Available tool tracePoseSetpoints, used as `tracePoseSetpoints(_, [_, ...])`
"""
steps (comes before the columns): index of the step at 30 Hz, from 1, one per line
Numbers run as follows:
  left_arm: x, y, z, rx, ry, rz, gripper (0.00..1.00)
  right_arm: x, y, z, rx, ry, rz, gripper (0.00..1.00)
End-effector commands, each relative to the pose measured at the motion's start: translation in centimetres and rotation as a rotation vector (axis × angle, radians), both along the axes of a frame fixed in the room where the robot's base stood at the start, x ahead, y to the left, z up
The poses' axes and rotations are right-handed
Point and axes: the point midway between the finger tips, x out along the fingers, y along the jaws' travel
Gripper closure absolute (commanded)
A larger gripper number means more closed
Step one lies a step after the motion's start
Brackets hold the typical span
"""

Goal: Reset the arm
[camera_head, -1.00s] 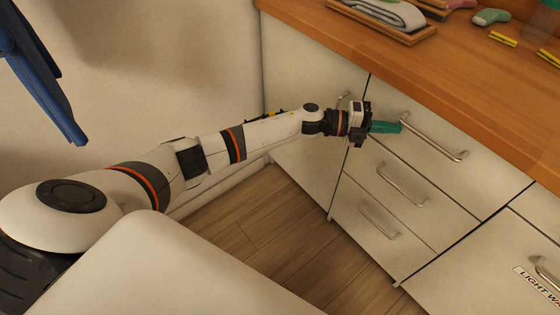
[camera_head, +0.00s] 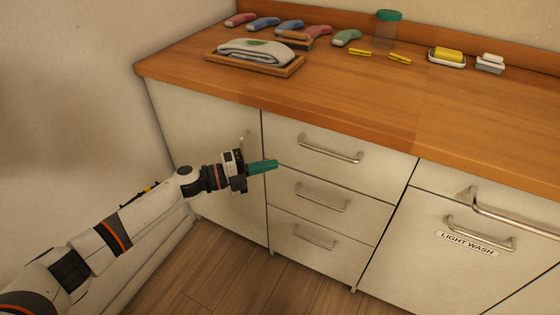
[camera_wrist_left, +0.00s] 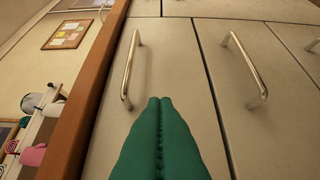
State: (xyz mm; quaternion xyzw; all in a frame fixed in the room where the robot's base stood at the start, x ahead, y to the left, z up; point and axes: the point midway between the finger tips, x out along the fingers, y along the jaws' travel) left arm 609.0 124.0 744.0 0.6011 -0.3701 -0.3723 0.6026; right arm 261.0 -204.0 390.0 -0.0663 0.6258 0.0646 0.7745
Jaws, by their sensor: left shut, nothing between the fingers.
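My left arm reaches in from the lower left in the head view. Its gripper (camera_head: 262,167) has green fingers and is shut and empty, in front of the cabinet drawers, below the top drawer's handle (camera_head: 330,150). In the left wrist view the green fingers (camera_wrist_left: 160,135) lie together and point at the drawer fronts, between two metal handles, touching neither as far as I can see. My right gripper is not in view.
A wooden counter (camera_head: 330,95) runs above the drawers. A door marked LIGHT WASH (camera_head: 467,244) is at right. Wood floor (camera_head: 215,270) is clear.

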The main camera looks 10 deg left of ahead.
Motion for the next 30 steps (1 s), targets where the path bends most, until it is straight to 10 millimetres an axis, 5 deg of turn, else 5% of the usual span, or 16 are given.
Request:
tracePoseSetpoints(9, [-2.1, 4.1, -0.1, 0.001, 0.000, 0.000, 1.00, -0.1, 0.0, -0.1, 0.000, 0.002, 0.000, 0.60])
tracePoseSetpoints(16, [-2.3, 4.3, -0.2, -0.008, 0.007, 0.008, 1.00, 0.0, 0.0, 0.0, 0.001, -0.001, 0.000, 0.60])
tracePoseSetpoints(20, [-2.0, 3.6, -1.9, -0.088, 0.088, 0.120, 1.00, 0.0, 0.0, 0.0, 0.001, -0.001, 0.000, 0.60])
tracePoseSetpoints(23, [-1.7, 3.3, -5.1, -0.209, 0.241, 0.317, 1.00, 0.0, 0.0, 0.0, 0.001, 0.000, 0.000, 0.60])
tracePoseSetpoints(26, [-2.7, 4.2, -10.4, -0.339, 0.474, 0.577, 1.00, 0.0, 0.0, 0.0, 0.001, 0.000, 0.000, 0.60])
tracePoseSetpoints(30, [-7.6, 6.5, -19.2, -0.460, 0.840, 0.944, 1.00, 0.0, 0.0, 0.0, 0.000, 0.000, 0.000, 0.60])
